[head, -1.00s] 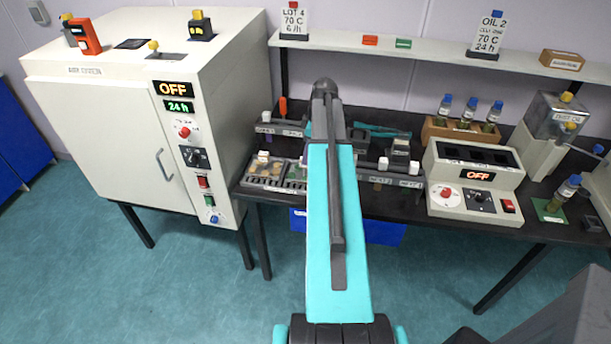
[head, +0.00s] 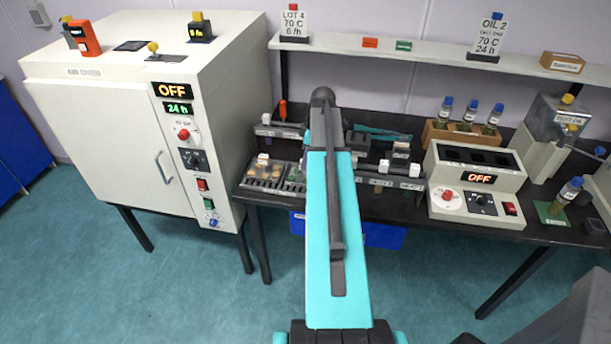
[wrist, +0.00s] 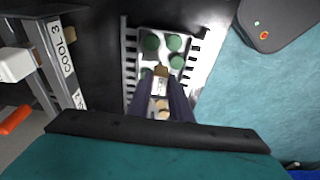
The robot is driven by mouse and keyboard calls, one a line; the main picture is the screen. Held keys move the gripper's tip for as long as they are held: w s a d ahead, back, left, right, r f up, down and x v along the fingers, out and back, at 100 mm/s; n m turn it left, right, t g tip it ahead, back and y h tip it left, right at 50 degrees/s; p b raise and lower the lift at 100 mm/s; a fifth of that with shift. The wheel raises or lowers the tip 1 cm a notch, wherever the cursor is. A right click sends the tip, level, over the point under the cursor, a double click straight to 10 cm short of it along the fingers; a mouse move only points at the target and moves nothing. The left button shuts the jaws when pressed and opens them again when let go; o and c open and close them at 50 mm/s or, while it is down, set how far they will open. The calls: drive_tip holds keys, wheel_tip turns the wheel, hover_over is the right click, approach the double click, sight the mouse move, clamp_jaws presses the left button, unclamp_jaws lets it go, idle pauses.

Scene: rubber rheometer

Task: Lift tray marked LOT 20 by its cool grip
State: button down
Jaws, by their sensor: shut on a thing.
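In the wrist view a grey metal tray (wrist: 130,75) with slotted side walls holds several round green discs, with paler tan ones closer to me. My gripper (wrist: 162,80) reaches down over the middle of this tray. Its two dark fingers are shut on a small tan grip (wrist: 163,72) with a white tag. The tag's lettering is too small to read, so I cannot confirm LOT 20. In the head view the tray with green discs (head: 293,183) is partly hidden behind my arm, and my gripper is hidden there. I cannot tell whether the tray is clear of the bench.
Another slotted tray (head: 262,186) with tan pieces sits left of it, beside the white oven (head: 110,130). A rack marked COL 3 (wrist: 62,55) stands at left in the wrist view. A heater block (head: 475,200) reading OFF stands right on the black bench.

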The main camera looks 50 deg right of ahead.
drive_tip(key=shift+r+p, duration=0.85)
drive_tip(key=shift+r, duration=0.7)
